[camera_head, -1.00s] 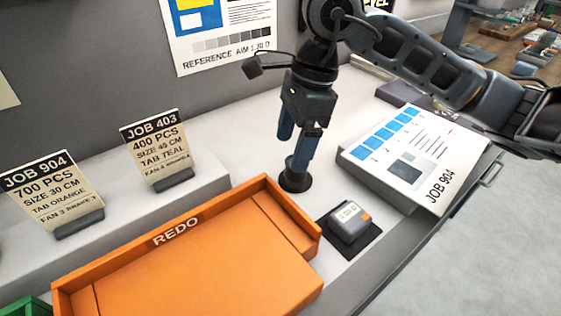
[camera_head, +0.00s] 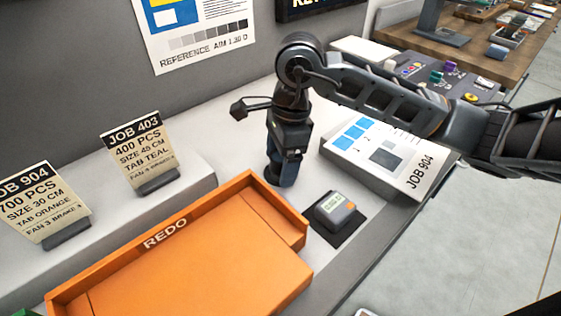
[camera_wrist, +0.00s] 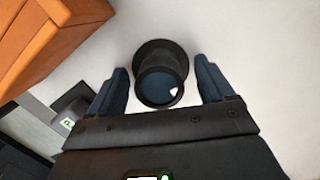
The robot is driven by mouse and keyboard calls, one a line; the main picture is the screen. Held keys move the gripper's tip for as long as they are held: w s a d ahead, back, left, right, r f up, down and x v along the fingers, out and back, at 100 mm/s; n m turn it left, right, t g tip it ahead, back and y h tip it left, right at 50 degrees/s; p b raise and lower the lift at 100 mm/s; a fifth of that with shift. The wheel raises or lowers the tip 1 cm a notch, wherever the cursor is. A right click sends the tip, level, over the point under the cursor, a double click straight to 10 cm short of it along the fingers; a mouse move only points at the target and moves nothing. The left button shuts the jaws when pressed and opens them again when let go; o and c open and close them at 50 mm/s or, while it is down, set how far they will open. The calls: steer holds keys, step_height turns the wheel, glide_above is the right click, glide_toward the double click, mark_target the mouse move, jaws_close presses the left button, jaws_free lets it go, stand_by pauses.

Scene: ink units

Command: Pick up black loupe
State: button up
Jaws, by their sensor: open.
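The black loupe (camera_wrist: 160,80) stands on the white counter, a short round cylinder with a glassy bluish top. In the wrist view it lies between the two blue fingers of my gripper (camera_wrist: 162,88), with a gap showing on each side. In the head view my gripper (camera_head: 281,178) points down at the counter behind the orange tray. There its fingers hide most of the loupe, and only a dark edge (camera_head: 270,178) shows at their left.
The orange REDO tray (camera_head: 165,243) is close on the near left. A small grey device (camera_head: 335,208) sits on a dark pad to the right. A JOB 904 sheet (camera_head: 385,155) lies on a grey block further right. Two job cards stand at left.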

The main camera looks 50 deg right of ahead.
steer(key=c, duration=1.1)
